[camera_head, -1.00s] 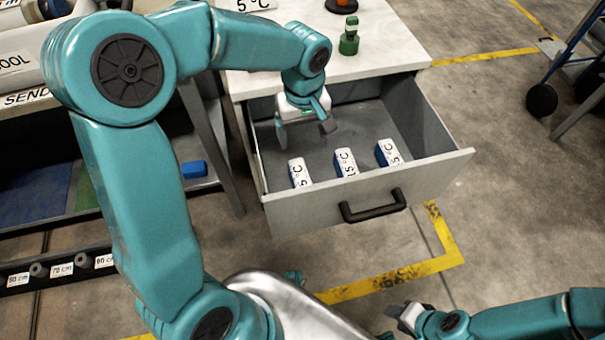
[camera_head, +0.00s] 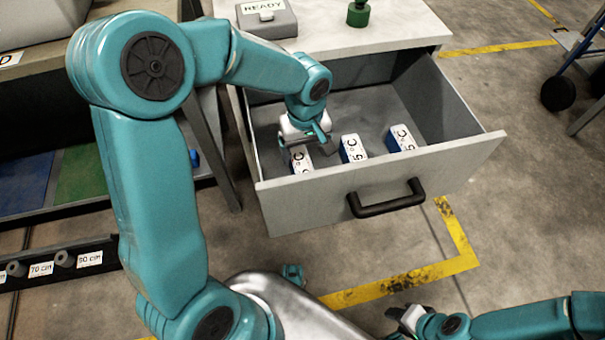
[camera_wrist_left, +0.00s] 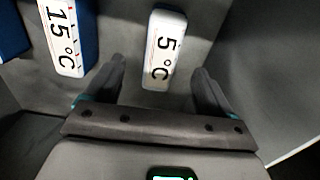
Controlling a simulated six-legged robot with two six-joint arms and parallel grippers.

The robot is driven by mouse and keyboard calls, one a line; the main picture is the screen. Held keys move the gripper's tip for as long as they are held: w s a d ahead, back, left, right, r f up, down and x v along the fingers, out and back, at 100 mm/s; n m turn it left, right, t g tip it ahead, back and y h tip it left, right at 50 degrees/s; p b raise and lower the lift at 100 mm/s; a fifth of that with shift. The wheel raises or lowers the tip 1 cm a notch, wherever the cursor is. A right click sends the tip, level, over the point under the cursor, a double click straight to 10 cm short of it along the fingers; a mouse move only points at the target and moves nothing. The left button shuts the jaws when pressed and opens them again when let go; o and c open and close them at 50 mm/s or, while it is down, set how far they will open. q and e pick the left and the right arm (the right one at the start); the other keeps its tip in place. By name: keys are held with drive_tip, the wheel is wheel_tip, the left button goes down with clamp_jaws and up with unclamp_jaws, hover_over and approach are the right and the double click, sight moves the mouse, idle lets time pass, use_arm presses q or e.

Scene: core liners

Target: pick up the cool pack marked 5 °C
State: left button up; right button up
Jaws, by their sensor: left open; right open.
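The cool pack marked 5 °C (camera_wrist_left: 162,58) is white on its label face and stands in the left wrist view ahead of my left gripper (camera_wrist_left: 160,82), with one finger on each side of it. In the head view this pack (camera_head: 301,160) is the leftmost in the drawer, partly hidden by my left gripper (camera_head: 306,150). My left gripper is open above the drawer floor; contact cannot be told. A pack marked 15 °C (camera_wrist_left: 66,38) is to its left in the left wrist view. My right gripper (camera_head: 405,318) is open and empty, low over the floor.
The open drawer (camera_head: 430,170) has grey walls and a black handle (camera_head: 388,200). A third pack (camera_head: 401,138) is at the right; its label is partly unreadable. The worktop above holds a grey case marked READY (camera_head: 268,18) and a green object (camera_head: 358,14).

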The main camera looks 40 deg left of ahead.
sight(303, 164)
use_arm(q)
wheel_tip(303, 164, down, 4)
drive_tip(key=shift+r+b, duration=0.15)
drive_tip(key=shift+b, duration=0.25)
drive_tip(key=f, duration=0.1)
drive_tip(key=f+b, duration=0.1)
drive_tip(key=f, duration=0.1)
drive_tip(key=f+b, duration=0.1)
drive_tip(key=f, duration=0.1)
drive_tip(key=shift+w+a+f, duration=0.15)
drive_tip(key=shift+a+f, duration=0.05)
drive_tip(key=shift+a, duration=0.2)
drive_tip(key=shift+r, duration=0.15)
drive_tip(key=c, duration=1.4)
